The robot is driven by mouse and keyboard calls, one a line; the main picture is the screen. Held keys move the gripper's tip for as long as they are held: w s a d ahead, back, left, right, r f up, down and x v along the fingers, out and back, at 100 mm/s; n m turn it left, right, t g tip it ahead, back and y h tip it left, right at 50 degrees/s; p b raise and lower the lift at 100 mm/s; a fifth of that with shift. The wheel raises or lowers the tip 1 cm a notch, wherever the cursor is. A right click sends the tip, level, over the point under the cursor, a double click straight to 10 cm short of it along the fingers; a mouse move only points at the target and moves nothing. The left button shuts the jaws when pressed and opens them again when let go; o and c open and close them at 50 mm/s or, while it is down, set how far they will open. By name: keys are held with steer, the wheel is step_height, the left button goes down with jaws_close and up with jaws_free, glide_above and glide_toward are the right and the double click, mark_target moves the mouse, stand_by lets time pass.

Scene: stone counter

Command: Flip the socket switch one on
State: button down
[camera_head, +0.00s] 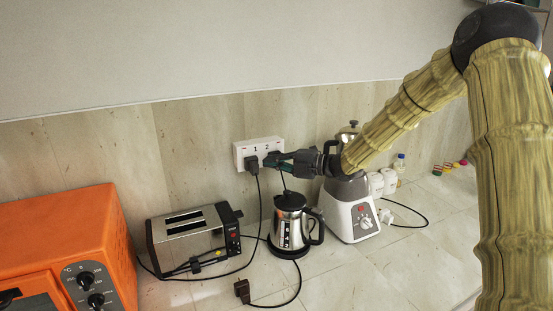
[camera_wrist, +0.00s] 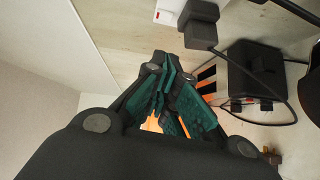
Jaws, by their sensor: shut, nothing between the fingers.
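A white double socket (camera_head: 243,148) marked 1 and 2 is on the wall behind the counter. A black plug (camera_head: 252,166) sits in socket one, with its cord hanging down. My gripper (camera_head: 270,160) is shut and empty, in front of the socket's right half near the 2, and hides part of it. In the wrist view my gripper (camera_wrist: 170,75) points past a corner of the white socket (camera_wrist: 172,6), which carries a small red mark (camera_wrist: 163,14). A black plug (camera_wrist: 201,24) is right beside it. The head view is too small to show the switch positions.
A toaster (camera_head: 188,240), a kettle (camera_head: 290,225) and a white-based blender (camera_head: 352,215) stand on the counter below. An orange oven (camera_head: 60,235) is at left. A loose plug (camera_head: 242,290) lies at the front. Cords hang below the socket.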

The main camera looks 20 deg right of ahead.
steer(key=w+a+f+p, duration=0.1)
steer(key=w+a+p, duration=0.3)
steer(key=w, duration=0.4)
steer(key=shift+a+p, duration=0.4)
steer(key=shift+p, duration=0.15)
steer(key=shift+w+f, duration=0.15)
steer(key=shift+f, duration=0.05)
steer(key=b, duration=0.3)
steer(key=shift+w+f, duration=0.15)
steer(key=shift+f, duration=0.1)
steer(key=shift+r, duration=0.35)
steer(key=b, duration=0.6)
glide_toward(251, 163)
steer(key=s, duration=0.4)
